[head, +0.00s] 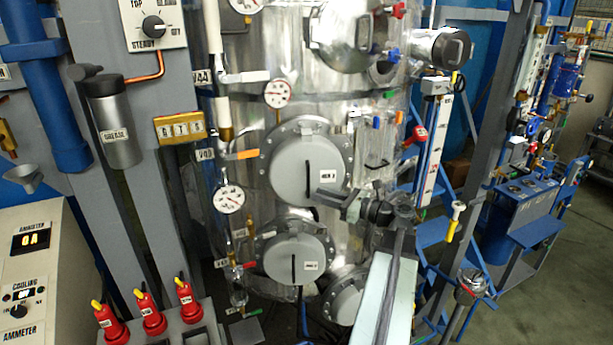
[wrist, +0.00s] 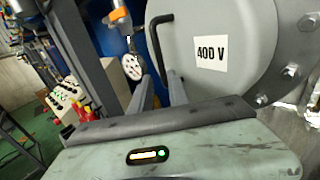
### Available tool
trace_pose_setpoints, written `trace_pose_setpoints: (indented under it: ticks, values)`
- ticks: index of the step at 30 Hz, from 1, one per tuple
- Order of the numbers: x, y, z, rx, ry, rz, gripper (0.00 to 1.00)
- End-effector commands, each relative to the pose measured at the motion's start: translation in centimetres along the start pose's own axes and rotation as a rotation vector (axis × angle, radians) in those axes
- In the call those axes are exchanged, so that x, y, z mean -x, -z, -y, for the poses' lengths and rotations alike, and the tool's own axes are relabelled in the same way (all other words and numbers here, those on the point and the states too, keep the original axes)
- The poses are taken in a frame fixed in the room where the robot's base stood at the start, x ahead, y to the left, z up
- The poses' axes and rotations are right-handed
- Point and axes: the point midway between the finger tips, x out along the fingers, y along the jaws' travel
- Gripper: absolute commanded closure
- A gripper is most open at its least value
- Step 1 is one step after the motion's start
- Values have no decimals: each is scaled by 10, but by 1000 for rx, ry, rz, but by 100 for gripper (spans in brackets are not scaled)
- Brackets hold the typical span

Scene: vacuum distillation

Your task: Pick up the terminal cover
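A round grey cover (wrist: 248,62) with a black handle and a "400 V" label fills the upper right of the wrist view; I take it for the terminal cover. The head view shows an upper grey round cover (head: 300,168) and a lower one (head: 290,258) on the steel vessel, each with a dark handle and a label too small to read surely. My gripper (head: 332,202) is at the lower right edge of the upper cover. The black handle is just beyond the fingertips.
Dial gauges (head: 228,199) and valves line the vessel's left side. Several red yellow-tipped parts (head: 152,315) stand on a grey box at the lower left, beside an ammeter panel (head: 35,255). Blue frames and a blue bench (head: 525,205) stand at right. Open floor shows at far right.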

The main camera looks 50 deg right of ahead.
Motion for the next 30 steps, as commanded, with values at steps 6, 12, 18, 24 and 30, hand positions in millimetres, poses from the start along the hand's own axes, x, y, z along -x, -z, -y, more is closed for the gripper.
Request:
trace_pose_setpoints:
  ticks: [6,12,18,24,30]
  values:
    - [-7,1,4,1,7,0,79]
    - [-40,2,7,1,8,0,79]
    - [-50,2,7,1,12,-1,79]
    - [-50,2,7,1,12,-1,100]
    - [-50,2,8,1,13,-1,100]
